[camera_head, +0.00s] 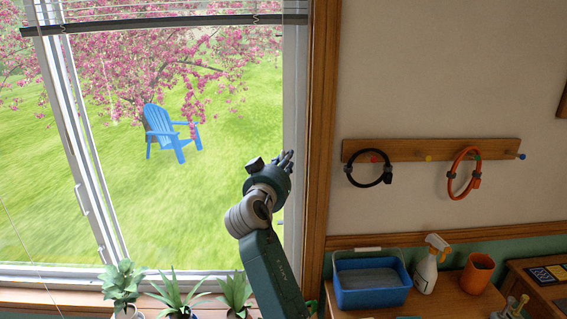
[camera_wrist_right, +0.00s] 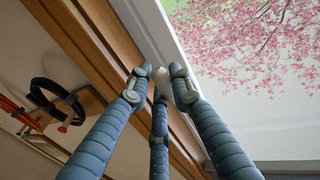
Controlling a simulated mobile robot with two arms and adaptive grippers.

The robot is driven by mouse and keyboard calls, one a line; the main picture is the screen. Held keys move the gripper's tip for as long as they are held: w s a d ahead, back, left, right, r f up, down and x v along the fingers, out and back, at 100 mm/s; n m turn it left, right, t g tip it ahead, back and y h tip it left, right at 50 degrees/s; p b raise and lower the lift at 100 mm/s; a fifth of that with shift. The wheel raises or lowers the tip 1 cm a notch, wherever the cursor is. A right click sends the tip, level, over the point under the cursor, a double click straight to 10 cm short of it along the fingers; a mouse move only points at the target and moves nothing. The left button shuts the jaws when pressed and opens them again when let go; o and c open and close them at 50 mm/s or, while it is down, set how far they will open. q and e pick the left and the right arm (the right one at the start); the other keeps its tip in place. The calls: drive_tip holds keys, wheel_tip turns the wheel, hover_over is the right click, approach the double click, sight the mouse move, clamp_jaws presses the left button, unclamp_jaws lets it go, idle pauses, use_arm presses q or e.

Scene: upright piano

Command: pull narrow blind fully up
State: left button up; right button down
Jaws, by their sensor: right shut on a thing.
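A blind shows at the top of the window in the head view, with thin slats and a dark bottom rail (camera_head: 160,23). Its top is out of frame, and I cannot tell whether it is the narrow one. My right gripper (camera_head: 285,160) is raised in front of the window's right frame, well below the rail. In the right wrist view its fingers (camera_wrist_right: 160,88) are closed around a small pale piece (camera_wrist_right: 160,74), perhaps a cord pull. The cord itself is too thin to make out there. My left gripper is out of view.
A wooden peg rail (camera_head: 430,150) with a black ring (camera_head: 352,180) and an orange ring (camera_head: 452,180) hangs on the wall at right. Potted plants (camera_head: 180,296) line the sill. A blue bin (camera_head: 371,297), spray bottle (camera_head: 427,270) and orange cup (camera_head: 478,273) stand below.

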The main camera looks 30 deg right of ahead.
wheel_tip(320, 180, down, 7)
drive_tip(key=b, duration=0.5)
drive_tip(key=shift+f+b, duration=0.2)
drive_tip(key=shift+b, duration=0.1)
